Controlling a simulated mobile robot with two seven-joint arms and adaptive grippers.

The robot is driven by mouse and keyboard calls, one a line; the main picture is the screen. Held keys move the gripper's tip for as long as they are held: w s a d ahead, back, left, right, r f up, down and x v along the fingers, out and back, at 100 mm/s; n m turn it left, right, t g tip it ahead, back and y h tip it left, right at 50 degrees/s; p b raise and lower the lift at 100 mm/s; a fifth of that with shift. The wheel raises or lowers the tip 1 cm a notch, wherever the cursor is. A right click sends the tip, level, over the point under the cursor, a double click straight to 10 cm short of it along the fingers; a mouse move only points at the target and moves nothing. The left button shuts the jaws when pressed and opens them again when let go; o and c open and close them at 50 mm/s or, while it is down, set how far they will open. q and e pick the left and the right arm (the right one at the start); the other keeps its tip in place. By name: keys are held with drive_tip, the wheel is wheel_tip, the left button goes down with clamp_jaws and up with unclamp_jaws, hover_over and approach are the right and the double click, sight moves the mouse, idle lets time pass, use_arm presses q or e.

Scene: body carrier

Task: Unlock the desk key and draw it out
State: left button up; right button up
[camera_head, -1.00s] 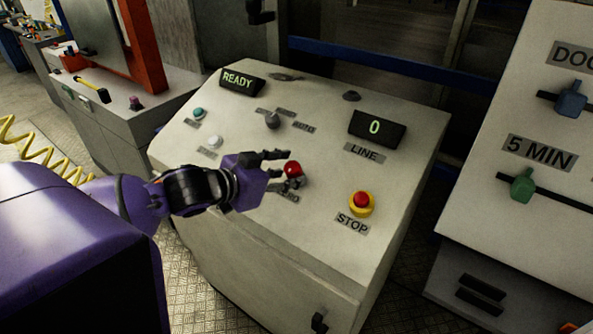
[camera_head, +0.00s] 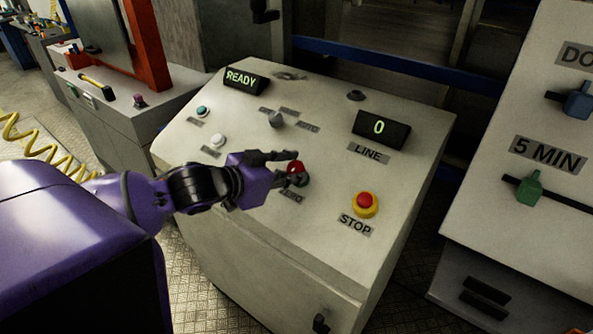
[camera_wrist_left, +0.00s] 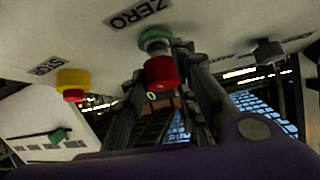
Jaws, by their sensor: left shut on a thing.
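The red key head (camera_head: 295,168) sits on the sloping desk panel (camera_head: 250,215), above a label partly hidden by my gripper. In the left wrist view the red key head (camera_wrist_left: 161,70) shows below a green collar (camera_wrist_left: 154,40) beside the ZERO label. My left gripper (camera_head: 292,164) comes in from the left, its fingers on either side of the key and shut on it. In the left wrist view the fingers (camera_wrist_left: 166,72) flank the red head. My right gripper is not in view.
A red stop button on a yellow base (camera_head: 365,204) lies right of the key. A grey selector knob (camera_head: 276,119), a white button (camera_head: 218,140) and two displays reading READY (camera_head: 246,80) and 0 (camera_head: 381,129) stand on the panel. A slider console (camera_head: 530,165) stands at the right.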

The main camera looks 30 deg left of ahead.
use_arm(q)
drive_tip(key=shift+d, duration=0.15)
clamp_jaws()
